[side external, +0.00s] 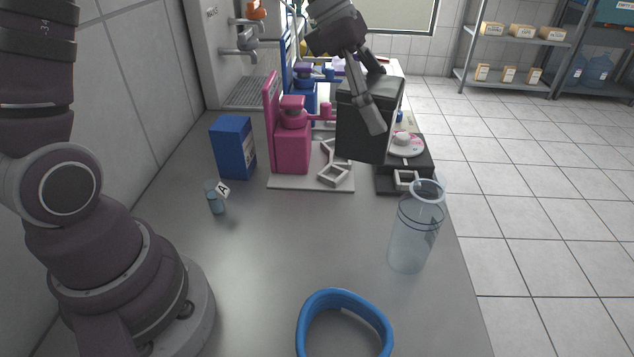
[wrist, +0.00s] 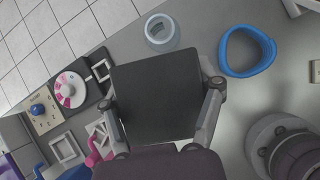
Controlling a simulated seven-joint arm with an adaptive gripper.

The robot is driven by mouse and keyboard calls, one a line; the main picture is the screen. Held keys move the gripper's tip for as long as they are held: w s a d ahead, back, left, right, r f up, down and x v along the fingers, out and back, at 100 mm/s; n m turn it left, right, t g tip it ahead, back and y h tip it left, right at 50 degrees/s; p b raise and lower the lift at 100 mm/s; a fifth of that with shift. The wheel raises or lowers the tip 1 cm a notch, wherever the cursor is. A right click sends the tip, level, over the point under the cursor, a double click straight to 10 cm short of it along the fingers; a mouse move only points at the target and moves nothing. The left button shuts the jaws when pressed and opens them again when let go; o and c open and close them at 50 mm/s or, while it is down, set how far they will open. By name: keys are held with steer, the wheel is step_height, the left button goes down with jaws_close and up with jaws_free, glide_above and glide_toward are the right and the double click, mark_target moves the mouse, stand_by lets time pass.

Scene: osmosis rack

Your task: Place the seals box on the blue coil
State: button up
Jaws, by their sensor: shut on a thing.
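My gripper (side external: 378,108) is shut on a dark, nearly black box, which I take for the seals box (side external: 354,138). One finger lies along the near side; the other is mostly hidden behind it. In the wrist view the seals box (wrist: 158,88) fills the middle between both fingers, and its broad face is plain. The box appears held above the bench, beside the pink stand. The blue coil (side external: 340,297) is a closed blue ring lying flat at the front of the bench, apart from the box. In the wrist view the blue coil (wrist: 245,73) is at upper right, with nothing on it.
A clear cylinder (side external: 412,238) stands near the right bench edge, between box and coil. A blue carton (side external: 233,148) and a small vial (side external: 215,201) are at left. A pink stand (side external: 291,145) and a black scale-like device (side external: 422,158) are close to the box.

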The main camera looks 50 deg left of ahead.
steer(key=s+d+m+g, duration=0.3)
steer(key=s+d+m, duration=0.2)
steer(key=s+d, duration=0.1)
steer(key=m+g, duration=0.3)
steer(key=m, duration=0.2)
glide_above(346, 340)
steer(key=shift+h, duration=0.3)
step_height(346, 340, down, 13)
steer(key=shift+f, duration=0.15)
steer(key=o, duration=1.2)
steer(key=shift+o, duration=0.2)
